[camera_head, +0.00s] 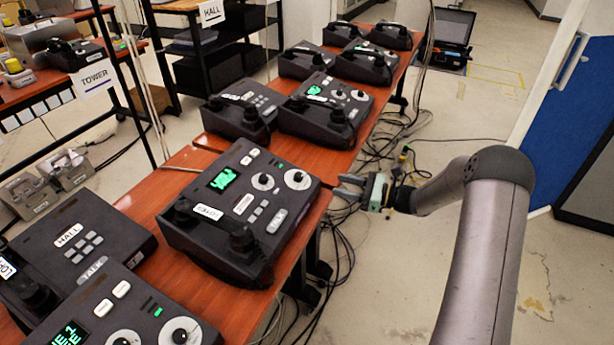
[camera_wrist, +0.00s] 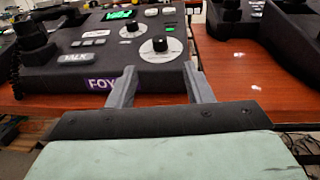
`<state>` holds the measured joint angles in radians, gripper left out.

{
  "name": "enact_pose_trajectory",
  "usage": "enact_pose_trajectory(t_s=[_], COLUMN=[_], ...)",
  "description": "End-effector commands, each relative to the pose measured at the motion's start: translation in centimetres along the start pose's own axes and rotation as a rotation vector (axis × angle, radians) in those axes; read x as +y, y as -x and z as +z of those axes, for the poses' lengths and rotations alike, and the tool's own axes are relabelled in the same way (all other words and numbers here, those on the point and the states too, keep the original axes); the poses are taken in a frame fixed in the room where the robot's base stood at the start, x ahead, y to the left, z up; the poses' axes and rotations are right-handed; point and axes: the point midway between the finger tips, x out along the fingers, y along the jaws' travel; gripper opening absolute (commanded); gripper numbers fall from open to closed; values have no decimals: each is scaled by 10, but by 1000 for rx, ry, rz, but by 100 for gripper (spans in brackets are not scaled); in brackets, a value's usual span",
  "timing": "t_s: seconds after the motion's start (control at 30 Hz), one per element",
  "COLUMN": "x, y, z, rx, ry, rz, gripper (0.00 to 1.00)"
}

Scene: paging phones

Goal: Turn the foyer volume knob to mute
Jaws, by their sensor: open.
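The foyer phone is a dark desk unit (camera_head: 243,213) on the near table, with a green screen, a TALK key and a handset at its left. Its side plate starting "FOY" shows in the wrist view (camera_wrist: 104,83). It has two black knobs on white dials: a nearer one (camera_wrist: 160,45) and a farther one (camera_wrist: 132,27). Their dial marks are too small to read, so I cannot tell which is volume. My gripper (camera_head: 347,186) is open and empty, off the table's right side. In the wrist view its fingers (camera_wrist: 160,78) point at the phone's edge, apart from the knobs.
Other phones stand on the near table, such as the HALL one (camera_head: 78,240), and on the far table, such as one with a green screen (camera_head: 322,112). Cables lie on the floor below my gripper. Bare far-table wood (camera_wrist: 235,70) shows right of the foyer phone.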

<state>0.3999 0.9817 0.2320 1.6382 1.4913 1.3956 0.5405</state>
Motion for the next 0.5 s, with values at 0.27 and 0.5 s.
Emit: enact_pose_trajectory(t_s=[0.27,0.5], x=[2,1], y=[-63,-101], z=[1,1], rx=[0,1], ry=[2,2], rz=[5,3], gripper=[46,46])
